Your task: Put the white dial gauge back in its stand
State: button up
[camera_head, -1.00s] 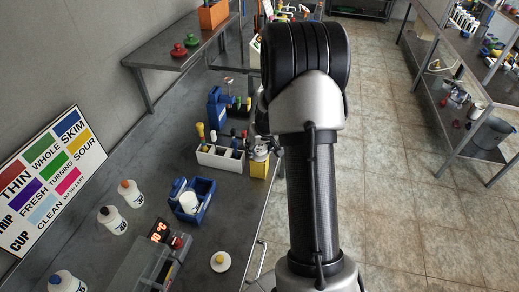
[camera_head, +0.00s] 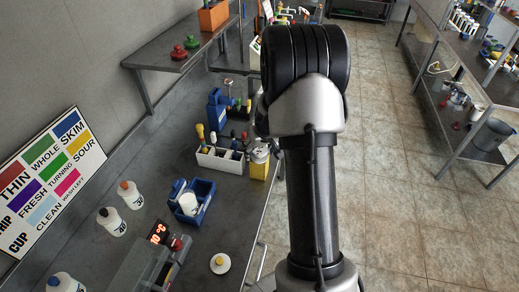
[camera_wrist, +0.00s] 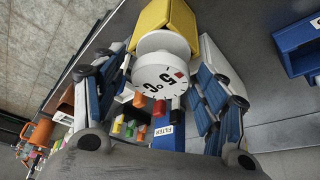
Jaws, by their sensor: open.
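The white dial gauge (camera_wrist: 160,82) is in the middle of the wrist view, its face with black marks and a small red square turned toward the camera. The yellow stand (camera_wrist: 166,22) is right behind it. In the head view the gauge (camera_head: 260,154) is at the top of the yellow stand (camera_head: 259,171), close beside my arm. My gripper (camera_wrist: 160,62) is open, with one blue-padded finger on each side of the gauge. I cannot tell whether either finger touches it. How deep the gauge sits in the stand is hidden.
A white rack (camera_head: 220,160) with several upright tools stands left of the stand. The bench's right edge is close to the stand.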

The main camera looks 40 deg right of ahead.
jog(key=p+v, duration=0.3)
jog(key=v, duration=0.9)
jog(key=s+a+r+n+y, duration=0.1)
jog(key=s+a+r, duration=0.2)
jog(key=a+r, duration=0.4)
jog(key=s+a+r+n, duration=0.1)
jog(key=s+a+r, duration=0.2)
jog(key=a+r, duration=0.35)
jog(key=s+a+r+n, duration=0.1)
jog(key=s+a+n, duration=0.1)
jog(key=s+a, duration=1.1)
jog(key=s, duration=0.4)
jog(key=shift+a+r+y, duration=0.2)
jog(key=shift+a+y, duration=0.1)
notch_tip(320, 180, down, 3)
jog(key=b, duration=0.3)
jog(key=shift+w+f, duration=0.1)
jog(key=shift+f, duration=0.05)
